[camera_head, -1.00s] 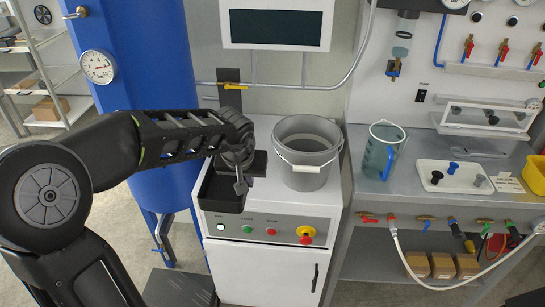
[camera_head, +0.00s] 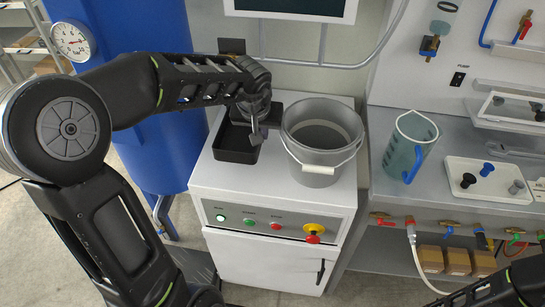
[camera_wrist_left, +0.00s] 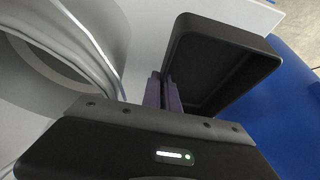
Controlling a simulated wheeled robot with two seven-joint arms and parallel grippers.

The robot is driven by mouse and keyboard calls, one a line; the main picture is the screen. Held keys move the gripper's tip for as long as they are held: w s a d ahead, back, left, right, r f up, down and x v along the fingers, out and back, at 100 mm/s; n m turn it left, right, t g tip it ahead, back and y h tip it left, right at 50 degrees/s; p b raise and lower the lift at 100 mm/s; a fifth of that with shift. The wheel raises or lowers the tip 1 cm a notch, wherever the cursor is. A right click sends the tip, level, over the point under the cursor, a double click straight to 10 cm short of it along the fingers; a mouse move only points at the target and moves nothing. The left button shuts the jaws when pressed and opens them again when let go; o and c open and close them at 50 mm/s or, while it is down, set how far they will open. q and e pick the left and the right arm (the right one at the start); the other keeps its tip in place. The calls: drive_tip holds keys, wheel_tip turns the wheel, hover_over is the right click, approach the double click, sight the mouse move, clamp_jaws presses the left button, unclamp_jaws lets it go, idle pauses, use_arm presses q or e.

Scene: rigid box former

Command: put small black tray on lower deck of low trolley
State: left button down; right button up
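The small black tray (camera_head: 237,148) is at the left side of the white cabinet top, left of the grey bucket. It looks level; a gap beneath it is hard to judge. My left gripper (camera_head: 257,138) is at the tray's wall nearest the bucket. In the left wrist view the fingers (camera_wrist_left: 163,92) are close together at the wall of the tray (camera_wrist_left: 222,65), seemingly shut on it. The tray is empty. Part of my right arm shows at the bottom right, its fingertips not visible. I cannot make out the low trolley for certain.
The grey bucket (camera_head: 318,155) stands just right of the tray on the cabinet (camera_head: 275,205). A blue tank (camera_head: 160,160) stands left. A clear jug (camera_head: 410,147) and a white tray (camera_head: 490,182) are on the right bench. A dark flat surface (camera_head: 196,266) lies low behind my arm.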

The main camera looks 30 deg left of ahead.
use_arm(q)
wheel_tip(320, 180, down, 4)
drive_tip(key=shift+f+b, duration=0.15)
drive_tip(key=shift+b, duration=0.35)
wheel_tip(320, 180, down, 5)
drive_tip(key=shift+f+b, duration=0.1)
drive_tip(key=shift+b, duration=1)
drive_tip(key=c, duration=1.6)
unclamp_jaws()
drive_tip(key=shift+c, duration=0.2)
